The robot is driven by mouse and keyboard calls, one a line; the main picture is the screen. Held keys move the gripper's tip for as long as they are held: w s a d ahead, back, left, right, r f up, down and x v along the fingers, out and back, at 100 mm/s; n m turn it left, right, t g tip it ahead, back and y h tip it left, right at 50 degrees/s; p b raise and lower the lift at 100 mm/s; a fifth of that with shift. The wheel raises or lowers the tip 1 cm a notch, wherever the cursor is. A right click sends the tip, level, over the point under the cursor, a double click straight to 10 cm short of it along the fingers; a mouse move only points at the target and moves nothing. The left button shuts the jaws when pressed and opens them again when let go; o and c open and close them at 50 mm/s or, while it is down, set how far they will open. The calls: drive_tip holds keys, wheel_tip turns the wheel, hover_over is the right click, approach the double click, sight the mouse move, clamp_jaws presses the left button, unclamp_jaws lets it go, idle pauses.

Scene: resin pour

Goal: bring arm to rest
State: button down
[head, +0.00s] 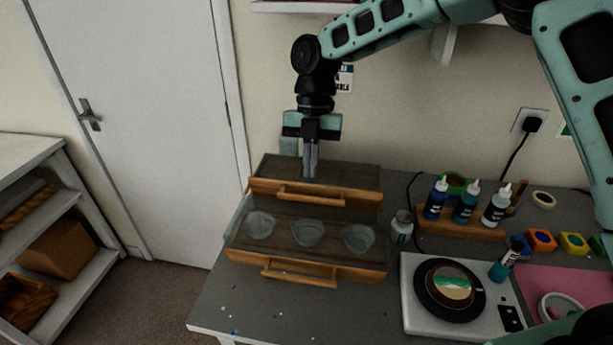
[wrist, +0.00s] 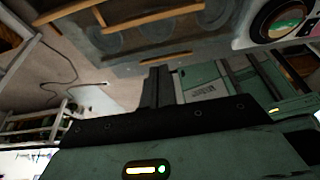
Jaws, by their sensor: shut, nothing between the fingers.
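My gripper (head: 310,170) hangs fingers-down above the back of a small wooden drawer unit on the grey table (head: 260,312). Its two fingers are together with nothing between them. In the wrist view the shut fingers (wrist: 158,85) stand up at the centre. The unit's upper drawer front (head: 350,199) has a wooden handle. The lower drawer (head: 345,267) is pulled out and holds three clear cups (head: 308,233). My arm reaches in from the upper right. I cannot tell whether the fingertips touch the unit's top.
A glass jar (head: 402,226) stands right of the drawers. Several bottles (head: 467,203) stand in a wooden rack. A white scale (head: 412,313) carries a black turntable with a round piece. Paint pots (head: 541,241) and a pink mat (head: 575,283) lie right. A wall shelf (head: 300,6) is above.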

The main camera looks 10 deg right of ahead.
drive_tip(key=s+a+r+m+t+h+b, duration=0.1)
drive_tip(key=s+a+r+m+b, duration=0.15)
drive_tip(key=s+m, duration=0.9)
drive_tip(key=s+d+f+m+t+b, duration=0.1)
drive_tip(key=s+d+m, duration=0.2)
drive_tip(key=s+m, duration=0.3)
drive_tip(key=s+d+f+m+t+b, duration=0.1)
drive_tip(key=s+d+f+m, duration=0.1)
drive_tip(key=s+m, duration=0.5)
drive_tip(key=s+d, duration=0.1)
drive_tip(key=s, duration=0.4)
drive_tip(key=shift+d+t, duration=0.25)
drive_tip(key=shift+t, duration=0.15)
